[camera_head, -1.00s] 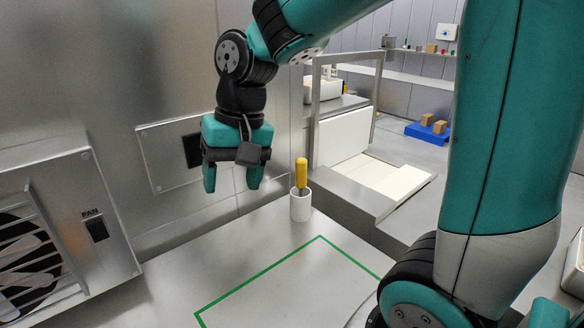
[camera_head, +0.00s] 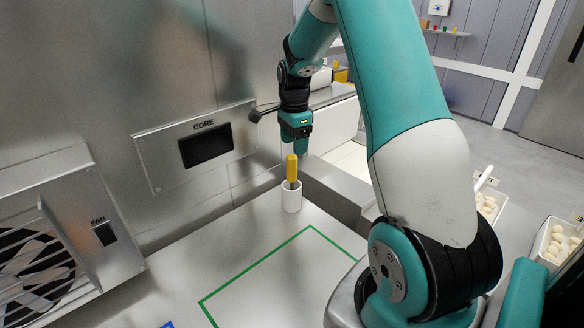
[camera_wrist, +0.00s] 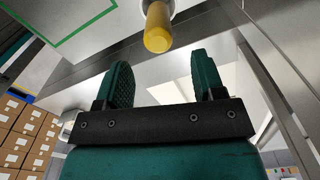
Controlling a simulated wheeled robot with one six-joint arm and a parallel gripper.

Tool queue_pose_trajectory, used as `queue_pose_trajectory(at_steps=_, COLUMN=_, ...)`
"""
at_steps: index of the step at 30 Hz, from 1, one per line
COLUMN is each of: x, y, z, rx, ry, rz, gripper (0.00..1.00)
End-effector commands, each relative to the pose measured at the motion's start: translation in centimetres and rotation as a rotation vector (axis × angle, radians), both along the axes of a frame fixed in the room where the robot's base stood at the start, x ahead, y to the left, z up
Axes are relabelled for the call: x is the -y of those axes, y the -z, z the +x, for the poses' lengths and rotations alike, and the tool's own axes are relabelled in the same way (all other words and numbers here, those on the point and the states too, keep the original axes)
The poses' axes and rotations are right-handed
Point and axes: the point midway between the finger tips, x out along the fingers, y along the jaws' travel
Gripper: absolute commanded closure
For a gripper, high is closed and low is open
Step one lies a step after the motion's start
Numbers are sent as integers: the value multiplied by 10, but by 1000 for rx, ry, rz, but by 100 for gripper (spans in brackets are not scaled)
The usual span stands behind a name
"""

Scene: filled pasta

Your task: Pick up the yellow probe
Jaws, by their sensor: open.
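The yellow probe (camera_head: 291,168) stands upright in a white cup-like holder (camera_head: 292,198) on the metal counter, near the back wall. Only its yellow handle and a little of the shaft show; the rest is hidden in the holder. My gripper (camera_head: 300,150) is behind and above the probe in the head view, pointing down. In the wrist view, my gripper's two fingers (camera_wrist: 160,82) are spread apart with nothing between them. The yellow probe (camera_wrist: 157,27) shows just beyond the fingertips, at the top middle, with the holder's white rim (camera_wrist: 172,8) behind it.
A green outline (camera_head: 262,260) marks the counter in front of the holder. A metal wall with a CORE panel (camera_head: 206,147) stands behind, and a FAN unit (camera_head: 50,240) at left. White trays of pale pieces (camera_head: 490,205) lie at right. The counter around the holder is clear.

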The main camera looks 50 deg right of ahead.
Motion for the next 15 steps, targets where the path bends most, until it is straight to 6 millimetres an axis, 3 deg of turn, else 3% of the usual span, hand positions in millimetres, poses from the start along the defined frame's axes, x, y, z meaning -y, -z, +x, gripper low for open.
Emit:
queue_pose_trajectory(at_steps=10, x=-3, y=31, z=0, rx=-3, ry=-2, rz=2, gripper=37)
queue_pose_trajectory(at_steps=15, x=-7, y=58, z=1, rx=-4, ry=-2, rz=3, gripper=37)
